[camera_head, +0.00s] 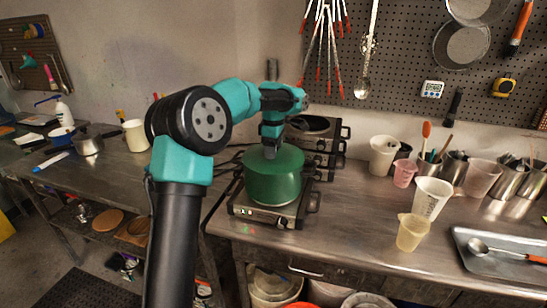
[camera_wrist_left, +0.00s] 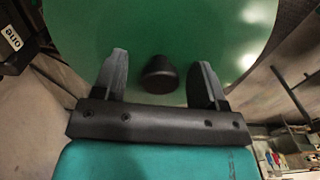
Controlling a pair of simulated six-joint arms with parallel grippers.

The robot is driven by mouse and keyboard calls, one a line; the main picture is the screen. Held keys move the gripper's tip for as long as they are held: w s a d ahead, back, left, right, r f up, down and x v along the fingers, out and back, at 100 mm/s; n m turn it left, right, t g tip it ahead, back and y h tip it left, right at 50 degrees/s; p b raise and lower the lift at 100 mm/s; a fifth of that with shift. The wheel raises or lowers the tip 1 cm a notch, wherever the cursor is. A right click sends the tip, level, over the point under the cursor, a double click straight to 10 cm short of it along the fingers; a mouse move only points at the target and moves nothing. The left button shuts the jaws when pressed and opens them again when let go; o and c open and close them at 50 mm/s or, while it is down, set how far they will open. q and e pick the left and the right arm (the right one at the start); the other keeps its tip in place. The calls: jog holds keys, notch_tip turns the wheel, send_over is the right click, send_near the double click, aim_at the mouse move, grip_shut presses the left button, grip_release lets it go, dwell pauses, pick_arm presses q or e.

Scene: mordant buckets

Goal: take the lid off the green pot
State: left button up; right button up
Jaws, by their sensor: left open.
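The green pot (camera_head: 272,184) stands on a small hot plate with its lid on. The green lid (camera_wrist_left: 220,30) fills much of the left wrist view, with its black knob (camera_wrist_left: 158,75) near the middle. My left gripper (camera_wrist_left: 159,78) is open, with one finger on each side of the knob and visible gaps between them. In the head view my left gripper (camera_head: 271,150) is directly over the lid and hides the knob. My right gripper is not in view.
The hot plate (camera_head: 262,215) has a lit green light. A second burner (camera_head: 318,128) stands behind. Beakers (camera_head: 432,197), a jug (camera_head: 411,232) and a metal tray (camera_head: 490,262) are on the right. Bench left of the tray is partly clear.

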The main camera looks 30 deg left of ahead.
pick_arm(q)
jog(key=c, duration=1.1)
